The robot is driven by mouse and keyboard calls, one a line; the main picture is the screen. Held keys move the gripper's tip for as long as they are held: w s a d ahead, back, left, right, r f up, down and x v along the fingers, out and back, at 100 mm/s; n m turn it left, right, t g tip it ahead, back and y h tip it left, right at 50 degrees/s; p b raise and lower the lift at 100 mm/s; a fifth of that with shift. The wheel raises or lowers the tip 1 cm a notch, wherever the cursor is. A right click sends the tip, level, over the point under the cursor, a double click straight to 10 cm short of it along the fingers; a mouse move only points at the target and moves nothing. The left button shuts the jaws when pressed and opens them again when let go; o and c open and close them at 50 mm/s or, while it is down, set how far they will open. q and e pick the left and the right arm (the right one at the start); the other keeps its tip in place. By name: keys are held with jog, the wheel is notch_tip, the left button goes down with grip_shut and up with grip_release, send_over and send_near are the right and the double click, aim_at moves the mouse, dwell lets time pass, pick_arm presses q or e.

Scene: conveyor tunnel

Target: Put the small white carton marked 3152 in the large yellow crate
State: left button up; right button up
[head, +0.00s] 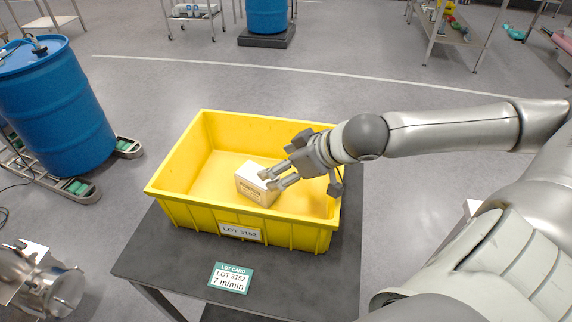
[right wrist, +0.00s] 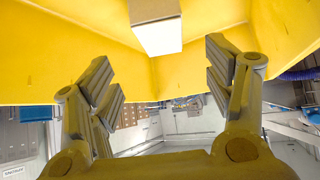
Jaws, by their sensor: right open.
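The small white carton (head: 253,187) is inside the large yellow crate (head: 180,207), tilted in the picture, with print on its front too small to read. Whether it rests flat on the crate floor is hard to tell. My right gripper (head: 268,180) reaches into the crate from the right, its fingertips at the carton's right side. In the right wrist view the gripper (right wrist: 163,75) is open with nothing between its fingers. The carton (right wrist: 155,25) shows there beyond the fingertips, against the yellow crate wall (right wrist: 50,60). My left gripper is not in view.
The crate, labelled LOT 3152 (head: 240,232), stands on a dark table (head: 170,257) with a green-and-white lot card (head: 230,278) at its front. A blue drum (head: 55,105) stands at the left. Metal equipment (head: 45,285) shows at the lower left. Open floor lies behind.

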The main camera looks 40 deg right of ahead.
jog(key=shift+s+r, duration=0.35)
jog(key=shift+s, duration=0.1)
dwell(0.5)
